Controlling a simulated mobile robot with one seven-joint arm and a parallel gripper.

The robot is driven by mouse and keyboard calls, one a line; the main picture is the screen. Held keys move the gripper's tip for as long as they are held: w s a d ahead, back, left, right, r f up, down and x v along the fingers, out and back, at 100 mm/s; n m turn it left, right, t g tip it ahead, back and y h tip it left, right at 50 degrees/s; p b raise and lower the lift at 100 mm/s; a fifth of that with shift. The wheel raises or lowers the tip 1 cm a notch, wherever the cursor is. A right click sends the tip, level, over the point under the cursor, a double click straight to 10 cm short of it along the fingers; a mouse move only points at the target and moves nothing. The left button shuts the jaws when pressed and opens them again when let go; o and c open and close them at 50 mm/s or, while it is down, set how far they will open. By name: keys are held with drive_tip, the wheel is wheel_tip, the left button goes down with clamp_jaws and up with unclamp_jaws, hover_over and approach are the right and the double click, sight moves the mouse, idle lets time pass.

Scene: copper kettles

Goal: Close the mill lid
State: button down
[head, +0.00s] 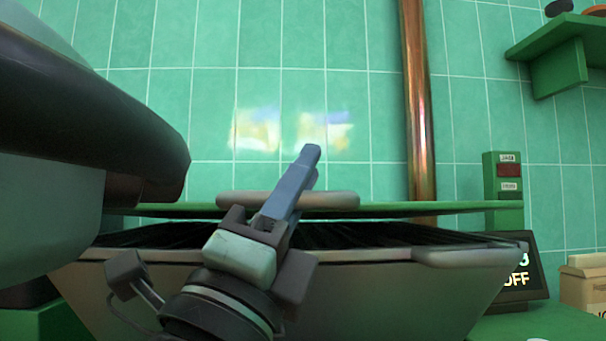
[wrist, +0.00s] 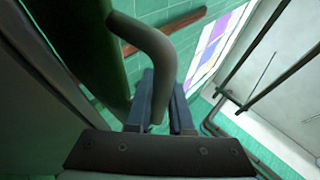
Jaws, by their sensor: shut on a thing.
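The mill is a wide grey, flared body (head: 400,290) in the head view, with a dark ribbed band along its top. The green lid (head: 440,208) shows nearly edge-on as a thin strip above and behind that band; a dark gap shows between them. A rounded grey handle (head: 340,201) is on the lid, and it shows as a bent bar (wrist: 155,45) beside the green panel (wrist: 85,45) in the wrist view. My gripper (head: 309,160) reaches over the handle, its fingers (wrist: 165,112) shut around the bar. The lid's exact tilt cannot be told.
A large dark-rimmed grey shape (head: 80,130) fills the left of the head view. A copper pipe (head: 417,110) runs up the tiled wall. A dark sign (head: 520,270), a green switch box (head: 503,185) and a cardboard box (head: 585,285) stand right. A green shelf (head: 560,60) is upper right.

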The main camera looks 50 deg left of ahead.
sight(308, 208)
drive_tip(key=shift+s+d+f+t+b, duration=0.1)
drive_tip(key=shift+s+d+f+b, duration=0.1)
drive_tip(key=shift+f+b, duration=0.3)
drive_tip(key=shift+s+d+f+t+b, duration=0.1)
drive_tip(key=shift+d+f+b, duration=0.2)
drive_tip(key=shift+f, duration=0.35)
drive_tip(key=shift+s+d+f+t+b, duration=0.1)
drive_tip(key=shift+f+b, duration=0.4)
drive_tip(key=shift+f, duration=0.05)
drive_tip(key=c, duration=0.8)
unclamp_jaws()
drive_tip(key=shift+s+d+r, duration=0.1)
drive_tip(key=shift+s+d, duration=0.05)
